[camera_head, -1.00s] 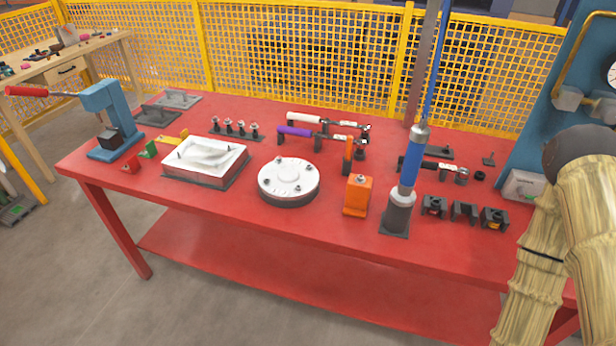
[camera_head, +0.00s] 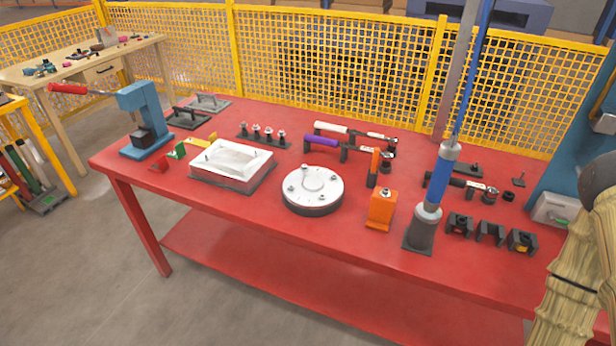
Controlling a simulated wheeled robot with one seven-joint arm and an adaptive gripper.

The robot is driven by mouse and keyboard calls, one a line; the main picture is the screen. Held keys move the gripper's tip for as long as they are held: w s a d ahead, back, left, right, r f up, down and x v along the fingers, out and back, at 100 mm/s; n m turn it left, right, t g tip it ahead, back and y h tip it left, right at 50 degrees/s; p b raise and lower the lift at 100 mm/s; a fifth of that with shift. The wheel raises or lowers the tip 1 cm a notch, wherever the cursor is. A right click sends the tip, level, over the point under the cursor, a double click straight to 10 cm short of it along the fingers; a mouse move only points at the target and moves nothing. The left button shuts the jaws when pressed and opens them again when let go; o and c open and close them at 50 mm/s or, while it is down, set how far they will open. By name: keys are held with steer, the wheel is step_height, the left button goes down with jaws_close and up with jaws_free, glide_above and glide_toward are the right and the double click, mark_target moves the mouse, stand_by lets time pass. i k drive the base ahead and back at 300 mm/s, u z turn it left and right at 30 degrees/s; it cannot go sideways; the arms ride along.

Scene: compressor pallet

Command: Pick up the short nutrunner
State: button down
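An upright blue and grey cylindrical tool (camera_head: 438,184), which looks like a nutrunner, stands in a dark grey holder (camera_head: 420,232) at the right front of the red table (camera_head: 240,225). A blue line rises from its top. I see no second tool of this kind, so I cannot compare lengths. Wrench-like tools with a white handle (camera_head: 331,128), a purple handle (camera_head: 321,140) and a black handle (camera_head: 445,181) lie on stands farther back. My arm, in a tan sleeve, shows at the right edge; my gripper is not in view.
An orange block (camera_head: 381,209) stands left of the upright tool, and black cradles (camera_head: 490,233) to its right. A round white-topped part (camera_head: 313,188), a white tray (camera_head: 232,165) and a blue lever press (camera_head: 142,118) stand farther left. Yellow fencing (camera_head: 330,70) runs behind.

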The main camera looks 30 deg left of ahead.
mark_target(429, 212)
steer(key=z, duration=1.6)
steer(key=k, duration=1.15)
steer(key=u, duration=2.15)
